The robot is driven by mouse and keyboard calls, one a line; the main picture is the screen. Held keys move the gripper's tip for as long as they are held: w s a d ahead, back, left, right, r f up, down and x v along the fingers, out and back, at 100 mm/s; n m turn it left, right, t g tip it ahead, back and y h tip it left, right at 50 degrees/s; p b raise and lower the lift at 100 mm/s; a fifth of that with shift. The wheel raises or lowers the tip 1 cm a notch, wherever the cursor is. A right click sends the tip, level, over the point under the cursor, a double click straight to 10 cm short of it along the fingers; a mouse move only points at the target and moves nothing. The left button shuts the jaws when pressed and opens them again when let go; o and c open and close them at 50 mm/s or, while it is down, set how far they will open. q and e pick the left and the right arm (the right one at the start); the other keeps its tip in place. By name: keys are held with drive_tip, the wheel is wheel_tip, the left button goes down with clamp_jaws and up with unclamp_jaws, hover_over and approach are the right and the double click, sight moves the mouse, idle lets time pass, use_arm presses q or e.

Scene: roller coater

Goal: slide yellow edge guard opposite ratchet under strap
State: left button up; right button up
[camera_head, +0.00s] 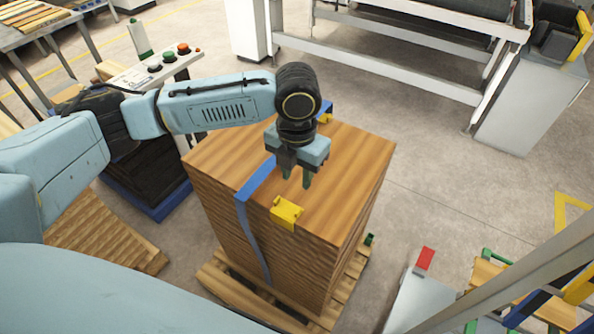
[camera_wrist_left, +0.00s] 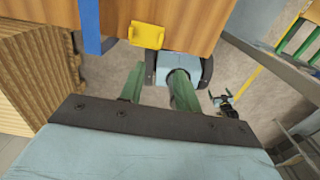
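A yellow edge guard (camera_head: 286,213) sits on the near top edge of the stack of wooden boards (camera_head: 350,165), just right of the blue strap (camera_head: 258,180). The strap crosses the top and hangs down the near side. In the left wrist view, the guard (camera_wrist_left: 147,36) and strap (camera_wrist_left: 90,27) are side by side with a gap between. My left gripper (camera_head: 297,178) is above the top, behind the guard; its green fingers (camera_wrist_left: 158,88) are apart and empty. Another yellow piece (camera_head: 325,118) is at the far edge, partly hidden by my wrist. I cannot make out the ratchet.
The stack stands on a wooden pallet (camera_head: 222,277). A control panel with buttons (camera_head: 160,68) is at the left, and a white machine frame (camera_head: 390,75) is behind. A rack with coloured parts (camera_head: 540,300) is at the lower right.

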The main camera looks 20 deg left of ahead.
sight(297, 212)
use_arm(q)
wheel_tip(297, 212, down, 13)
drive_tip(key=shift+f+b, duration=0.2)
drive_tip(key=shift+b, duration=0.25)
clamp_jaws()
idle(0.3)
